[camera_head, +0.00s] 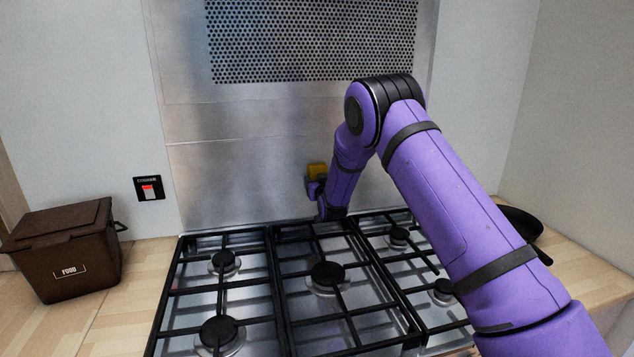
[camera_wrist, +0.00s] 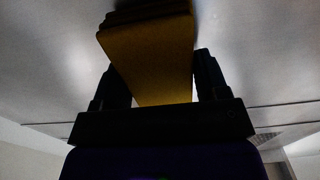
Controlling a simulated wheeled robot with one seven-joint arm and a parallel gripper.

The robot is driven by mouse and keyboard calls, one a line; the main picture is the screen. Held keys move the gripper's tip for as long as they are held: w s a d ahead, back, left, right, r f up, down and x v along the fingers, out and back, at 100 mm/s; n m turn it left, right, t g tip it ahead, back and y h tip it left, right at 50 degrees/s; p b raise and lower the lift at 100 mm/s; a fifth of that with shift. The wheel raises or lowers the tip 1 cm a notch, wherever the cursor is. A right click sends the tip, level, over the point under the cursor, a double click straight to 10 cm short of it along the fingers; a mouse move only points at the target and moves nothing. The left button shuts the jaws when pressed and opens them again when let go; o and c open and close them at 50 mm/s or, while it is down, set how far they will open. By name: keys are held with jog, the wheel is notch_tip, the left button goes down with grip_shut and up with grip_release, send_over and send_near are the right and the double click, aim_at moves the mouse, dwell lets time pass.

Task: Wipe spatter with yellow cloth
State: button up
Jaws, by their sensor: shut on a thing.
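The yellow cloth (camera_wrist: 150,55) is held between the two fingers of my gripper (camera_wrist: 160,85) in the wrist view. It looks like a folded, flat pad, with its far end dark and close to the metal surface. In the head view a small part of the yellow cloth (camera_head: 317,170) shows against the steel splashback (camera_head: 240,185), low down behind the hob. My gripper (camera_head: 314,187) is beside it there, partly hidden by my own wrist. I cannot tell whether the cloth touches the steel. No spatter can be made out in either view.
The gas hob (camera_head: 225,300) with black grates and several burners lies below my arm. A brown food bin (camera_head: 68,250) stands on the left worktop. A black pan (camera_head: 520,222) is on the right, partly behind my arm. A perforated panel (camera_head: 310,40) is high on the splashback.

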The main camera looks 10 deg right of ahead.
jog(key=shift+s, duration=2.7)
jog(key=shift+s, duration=0.1)
jog(key=s, duration=0.2)
jog(key=shift+s, duration=0.35)
